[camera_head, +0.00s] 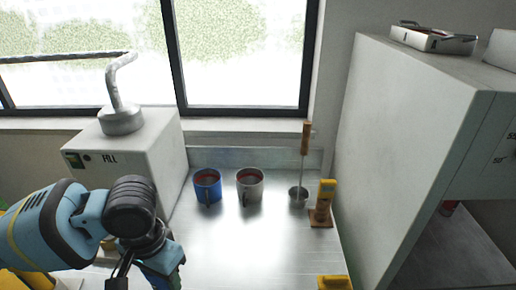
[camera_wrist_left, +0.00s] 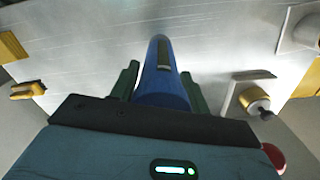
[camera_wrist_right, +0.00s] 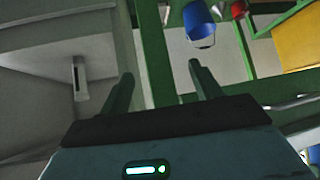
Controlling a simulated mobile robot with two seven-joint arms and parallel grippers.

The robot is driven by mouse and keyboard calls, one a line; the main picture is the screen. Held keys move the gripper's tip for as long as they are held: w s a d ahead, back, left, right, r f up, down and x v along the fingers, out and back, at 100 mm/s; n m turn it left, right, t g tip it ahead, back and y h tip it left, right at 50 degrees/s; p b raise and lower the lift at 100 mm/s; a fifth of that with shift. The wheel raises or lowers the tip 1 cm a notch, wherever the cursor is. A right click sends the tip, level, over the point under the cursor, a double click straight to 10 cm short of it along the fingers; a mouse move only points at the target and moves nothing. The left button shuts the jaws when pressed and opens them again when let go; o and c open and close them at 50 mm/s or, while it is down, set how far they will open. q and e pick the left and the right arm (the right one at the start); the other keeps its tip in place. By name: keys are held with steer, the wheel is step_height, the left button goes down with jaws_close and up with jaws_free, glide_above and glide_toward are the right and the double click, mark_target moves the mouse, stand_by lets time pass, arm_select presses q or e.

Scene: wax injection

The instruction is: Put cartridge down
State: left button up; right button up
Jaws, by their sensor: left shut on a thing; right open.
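A blue, tapered cartridge (camera_wrist_left: 160,90) with a dark slot on its face is in the left wrist view. My left gripper (camera_wrist_left: 159,74) is shut on it, with one green finger on each side. The cartridge is over or against the metal worktop (camera_wrist_left: 90,40); I cannot tell whether it touches. In the head view my left arm reaches over the worktop's near left part, and I cannot make out the cartridge there. My right gripper (camera_wrist_right: 160,72) is open and empty in the right wrist view, away from the worktop.
A white FILL machine (camera_head: 125,165) stands at the left. A tall white cabinet (camera_head: 395,130) bounds the right. The worktop's middle is clear.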

arm_select(q)
steer(key=w+a+n, duration=0.1)
steer(key=n, duration=0.1)
steer(key=w+a+n, duration=0.1)
steer(key=a+n, duration=0.1)
steer(key=shift+d, duration=0.15)
stand_by(1.2)
